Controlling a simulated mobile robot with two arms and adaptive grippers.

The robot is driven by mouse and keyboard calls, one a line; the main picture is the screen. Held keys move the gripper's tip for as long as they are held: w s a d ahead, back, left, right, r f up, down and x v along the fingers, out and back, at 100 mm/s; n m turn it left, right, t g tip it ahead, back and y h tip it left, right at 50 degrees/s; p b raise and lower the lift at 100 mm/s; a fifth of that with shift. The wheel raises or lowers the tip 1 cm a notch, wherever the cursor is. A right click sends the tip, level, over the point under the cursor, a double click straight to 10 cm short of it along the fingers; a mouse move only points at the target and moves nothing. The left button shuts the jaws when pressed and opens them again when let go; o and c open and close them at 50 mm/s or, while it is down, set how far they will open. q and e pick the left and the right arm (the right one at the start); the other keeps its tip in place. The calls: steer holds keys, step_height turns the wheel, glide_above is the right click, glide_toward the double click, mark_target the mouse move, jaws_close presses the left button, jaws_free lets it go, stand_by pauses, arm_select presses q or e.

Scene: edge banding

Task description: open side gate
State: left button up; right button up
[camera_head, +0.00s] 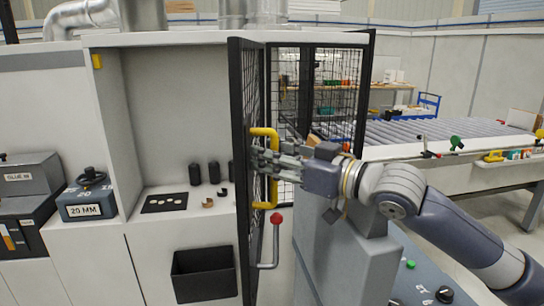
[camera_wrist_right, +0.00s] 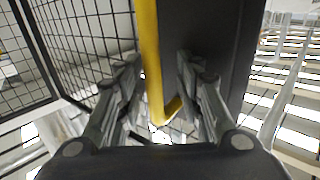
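The side gate (camera_head: 238,110) is a black-framed wire mesh panel, seen nearly edge-on beside the machine's open bay. Its yellow handle (camera_head: 275,143) stands upright on the gate's right face. My right gripper (camera_head: 262,162) is at the handle. In the right wrist view, the yellow handle (camera_wrist_right: 150,60) runs down between the fingers of my right gripper (camera_wrist_right: 160,75). The fingers are spread, with a visible gap between the right finger and the handle; contact on the left is unclear. The gate's dark frame (camera_wrist_right: 222,50) lies behind the right finger. My left gripper is not in view.
A lever with a red knob (camera_head: 276,218) stands just below the handle. A second mesh panel (camera_head: 330,90) is behind my right gripper. A black bin (camera_head: 203,275) is left of the gate. A roller table (camera_head: 400,132) lies at the right.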

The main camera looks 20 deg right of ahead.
steer(key=shift+w+d, duration=0.1)
steer(key=shift+s+d+f, duration=0.1)
steer(key=shift+s+d, duration=0.1)
steer(key=shift+d, duration=0.05)
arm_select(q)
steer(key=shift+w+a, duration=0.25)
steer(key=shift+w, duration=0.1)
arm_select(e)
steer(key=v, duration=1.1)
steer(key=shift+s, duration=0.35)
steer(key=shift+a, duration=0.2)
stand_by(0.3)
